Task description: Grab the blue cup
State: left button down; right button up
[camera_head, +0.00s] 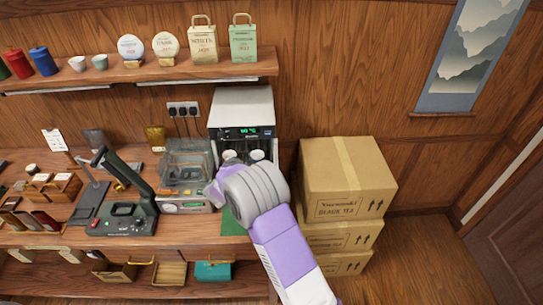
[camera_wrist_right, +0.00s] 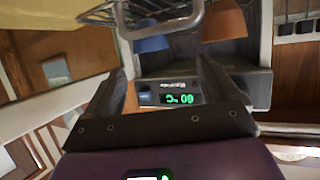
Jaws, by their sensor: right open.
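The blue cup (camera_wrist_right: 150,44) shows near the top of the right wrist view, which is turned upside down. It is by a wire rack (camera_wrist_right: 165,22) inside the open cabinet with the green display (camera_wrist_right: 178,99). My right gripper (camera_wrist_right: 165,70) is open and empty, its two fingers pointing towards the cabinet, with the blue cup beyond them and apart. In the head view my right wrist (camera_head: 252,192) covers part of the white cabinet (camera_head: 241,103); two pale cup shapes (camera_head: 257,155) show inside, their colours unclear. My left gripper is out of view.
An orange-brown cup (camera_wrist_right: 224,23) is beside the blue one. A clear-lidded appliance (camera_head: 186,165) stands left of the cabinet on the wooden counter. Stacked cartons (camera_head: 345,178) stand to the right. A wall shelf (camera_head: 140,72) runs above the counter.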

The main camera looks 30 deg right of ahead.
aim_at(259, 152)
jog(key=shift+d+f, duration=0.15)
jog(key=shift+d, duration=0.35)
jog(key=x, duration=0.5)
jog(key=shift+s+d, duration=0.15)
jog(key=shift+d, duration=0.35)
jog(key=shift+w+d+f+p, duration=0.1)
jog(key=shift+w+d+p, duration=0.2)
jog(key=shift+w+d, duration=0.1)
jog(key=shift+c, duration=0.3)
jog(key=c, duration=1.1)
